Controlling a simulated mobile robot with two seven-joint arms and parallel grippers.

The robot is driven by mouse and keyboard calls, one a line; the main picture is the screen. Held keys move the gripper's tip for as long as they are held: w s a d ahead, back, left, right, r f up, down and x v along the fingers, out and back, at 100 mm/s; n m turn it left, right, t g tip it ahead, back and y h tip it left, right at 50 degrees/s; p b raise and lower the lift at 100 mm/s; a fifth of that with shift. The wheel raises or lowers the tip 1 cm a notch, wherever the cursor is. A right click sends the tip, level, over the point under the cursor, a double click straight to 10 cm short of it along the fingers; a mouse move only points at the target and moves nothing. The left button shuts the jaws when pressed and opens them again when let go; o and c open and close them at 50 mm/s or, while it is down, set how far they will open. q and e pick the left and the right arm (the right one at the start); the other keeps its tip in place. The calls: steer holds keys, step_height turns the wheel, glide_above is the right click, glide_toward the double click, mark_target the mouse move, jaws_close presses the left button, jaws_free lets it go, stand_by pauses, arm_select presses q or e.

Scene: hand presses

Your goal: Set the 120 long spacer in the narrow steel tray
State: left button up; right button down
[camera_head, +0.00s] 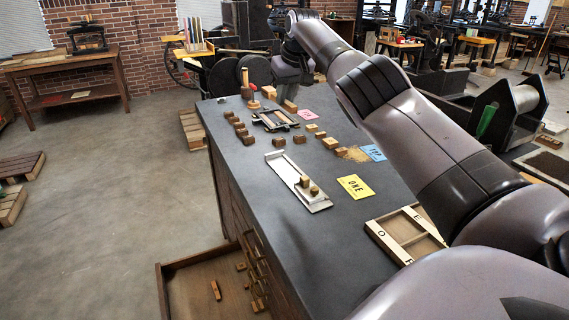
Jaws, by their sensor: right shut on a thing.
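The narrow steel tray (283,168) lies on the dark bench top, near its middle, with small wooden pieces (305,182) in its near half. My right arm reaches over the bench from the right. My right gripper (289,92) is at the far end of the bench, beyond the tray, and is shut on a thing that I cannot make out. A wooden block (290,106) shows just below it; I cannot tell whether they touch. I cannot tell which piece is the 120 long spacer. My left gripper is not in view.
Several wooden blocks (241,132) line the bench's left edge, near a dark frame (275,120). Yellow (355,187), blue (374,152) and pink (307,114) cards lie about. A wooden lettered frame (385,240) is at the near right. An open drawer (190,268) juts out below.

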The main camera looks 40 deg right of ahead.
step_height(320, 180, down, 6)
steer(key=b, duration=0.2)
glide_above(284, 168)
steer(key=s, duration=0.1)
step_height(284, 168, down, 9)
steer(key=shift+s+a+r, duration=0.15)
steer(key=shift+r, duration=0.05)
step_height(284, 168, down, 5)
steer(key=shift+f, duration=0.1)
steer(key=c, duration=1.4)
jaws_free()
steer(key=shift+o, duration=0.3)
steer(key=shift+r, duration=0.2)
